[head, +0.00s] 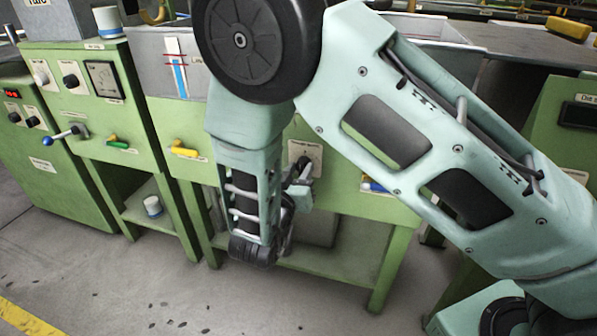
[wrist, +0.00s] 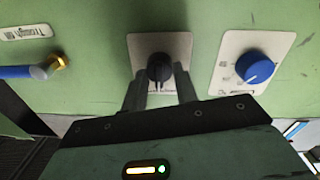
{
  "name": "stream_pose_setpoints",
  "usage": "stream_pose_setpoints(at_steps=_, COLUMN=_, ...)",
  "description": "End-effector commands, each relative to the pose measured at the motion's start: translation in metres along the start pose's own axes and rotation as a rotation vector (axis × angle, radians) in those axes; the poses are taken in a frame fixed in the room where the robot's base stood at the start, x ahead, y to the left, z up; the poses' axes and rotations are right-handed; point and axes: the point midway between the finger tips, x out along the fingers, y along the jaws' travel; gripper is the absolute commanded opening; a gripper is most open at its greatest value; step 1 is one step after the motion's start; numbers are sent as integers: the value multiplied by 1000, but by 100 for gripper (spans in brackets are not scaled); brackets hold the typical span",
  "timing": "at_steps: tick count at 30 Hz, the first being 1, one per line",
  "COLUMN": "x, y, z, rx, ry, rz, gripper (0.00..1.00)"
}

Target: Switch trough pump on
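A black rotary knob (wrist: 160,67) sits on a pale square plate (wrist: 142,47) on the green panel. In the head view the plate (head: 302,148) is under a label that seems to begin "Trough", partly hidden by my arm. My gripper (wrist: 160,88) is directly in front of the knob, with its two fingers spread on either side of the knob's lower part. A narrow gap seems to show between fingers and knob; contact cannot be told. In the head view my gripper (head: 301,182) is close to the panel, partly hidden by my wrist.
A blue knob (wrist: 254,68) on another plate is to the right in the wrist view. A blue-handled valve (wrist: 30,71) is to the left, near a "Trough" label. A yellow-handled valve (head: 184,151) and a blue-balled lever (head: 62,135) are further left on green machines.

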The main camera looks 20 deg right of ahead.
Motion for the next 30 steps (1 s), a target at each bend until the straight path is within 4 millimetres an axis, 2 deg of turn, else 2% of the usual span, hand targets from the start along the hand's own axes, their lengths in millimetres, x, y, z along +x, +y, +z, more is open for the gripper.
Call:
stream_pose_setpoints(at_steps=8, x=0, y=0, z=0, rx=22, ry=-1, rz=0, gripper=6)
stream_pose_setpoints(at_steps=14, x=0, y=0, z=0, rx=106, ry=-6, rz=-1, gripper=6)
stream_pose_setpoints(at_steps=30, x=-1, y=2, z=2, rx=584, ry=-30, rz=-5, gripper=6)
